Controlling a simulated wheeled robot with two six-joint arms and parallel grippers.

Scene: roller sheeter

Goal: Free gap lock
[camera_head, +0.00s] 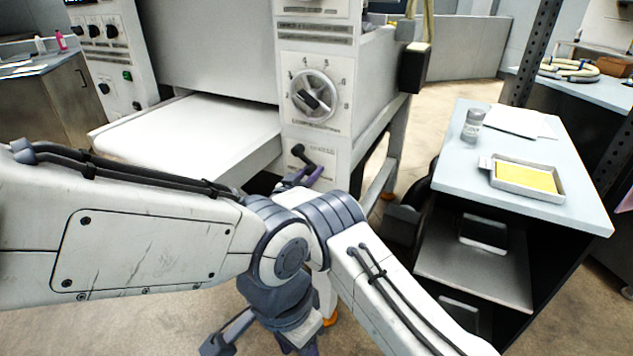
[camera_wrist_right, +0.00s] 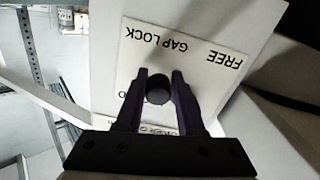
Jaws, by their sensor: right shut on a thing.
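The gap lock is a short black lever (camera_head: 300,153) on the white lower panel of the machine, below the gap dial (camera_head: 314,95). In the right wrist view its round black end (camera_wrist_right: 158,89) sits between the two dark purple fingers of my right gripper (camera_wrist_right: 160,80). My right gripper (camera_head: 303,176) is shut on the lever. A label (camera_wrist_right: 190,45) reading "FREE" and "GAP LOCK" shows upside down behind the fingers. Lower label text is partly hidden by the fingers. My left arm crosses the head view, but its gripper's jaws cannot be made out.
The white sheeter bed (camera_head: 190,130) lies left of the lock panel. A side table (camera_head: 455,160) on the right holds a grey jar (camera_head: 472,125), papers and a tray (camera_head: 527,192) with a yellow slab. Bare floor shows behind the machine.

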